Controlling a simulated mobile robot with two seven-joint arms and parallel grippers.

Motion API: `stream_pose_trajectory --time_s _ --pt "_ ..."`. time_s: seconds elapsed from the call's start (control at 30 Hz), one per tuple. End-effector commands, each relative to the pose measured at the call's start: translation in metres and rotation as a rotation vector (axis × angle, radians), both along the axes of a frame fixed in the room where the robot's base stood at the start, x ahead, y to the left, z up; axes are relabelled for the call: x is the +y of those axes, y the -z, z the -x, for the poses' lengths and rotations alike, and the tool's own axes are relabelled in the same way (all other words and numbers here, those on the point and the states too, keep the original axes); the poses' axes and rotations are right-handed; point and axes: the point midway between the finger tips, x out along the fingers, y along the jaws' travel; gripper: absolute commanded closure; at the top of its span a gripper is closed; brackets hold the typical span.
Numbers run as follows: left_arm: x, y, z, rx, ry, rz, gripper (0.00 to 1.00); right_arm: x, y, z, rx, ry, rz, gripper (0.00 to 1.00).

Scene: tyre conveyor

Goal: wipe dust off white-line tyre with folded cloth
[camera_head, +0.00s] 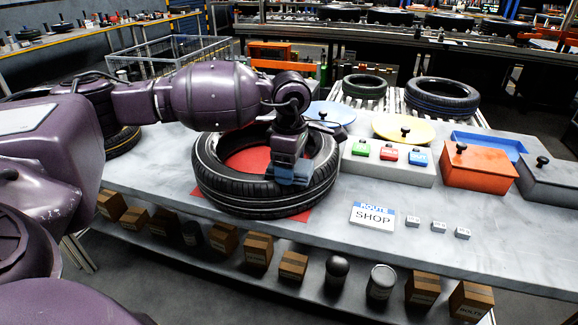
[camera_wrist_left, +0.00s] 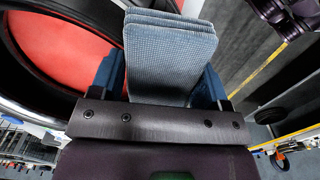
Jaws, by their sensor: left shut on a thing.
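The white-line tyre (camera_head: 235,197) lies flat on a red mat (camera_head: 250,159) on the grey table. A thin white line runs around its upper sidewall. My left gripper (camera_head: 291,174) is at the tyre's near right side, pointing down. In the left wrist view my left gripper (camera_wrist_left: 165,85) is shut on the folded blue-grey cloth (camera_wrist_left: 168,50). The tyre shows beside the cloth in that view (camera_wrist_left: 30,75). I cannot tell whether the cloth touches the tyre. I cannot make out dust. My right gripper is not in view.
Green, red and blue buttons on a grey block (camera_head: 390,170) stand right of the tyre. An orange box (camera_head: 478,168), a grey box (camera_head: 548,182) and a yellow disc (camera_head: 405,128) are farther right. A SHOP sign (camera_head: 372,216) lies in front. Two tyres (camera_head: 442,97) rest on rollers behind.

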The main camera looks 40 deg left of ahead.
Motion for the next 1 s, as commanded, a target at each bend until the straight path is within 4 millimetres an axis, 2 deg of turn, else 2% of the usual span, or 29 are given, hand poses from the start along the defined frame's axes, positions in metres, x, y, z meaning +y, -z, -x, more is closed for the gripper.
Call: stream_pose_trajectory --time_s 0.13,0.4,0.7,1.0 --pt "0.001 -0.028 0.002 -0.008 -0.003 0.0 0.53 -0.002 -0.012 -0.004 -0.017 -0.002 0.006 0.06" --pt "0.003 -0.051 0.006 -0.004 -0.008 0.001 0.53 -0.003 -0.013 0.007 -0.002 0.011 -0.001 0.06" --pt "0.004 -0.077 0.011 -0.004 -0.013 0.0 0.53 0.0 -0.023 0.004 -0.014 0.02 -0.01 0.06" --pt "0.005 -0.082 0.012 0.0 -0.014 0.0 0.53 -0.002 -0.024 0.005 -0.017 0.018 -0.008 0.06"
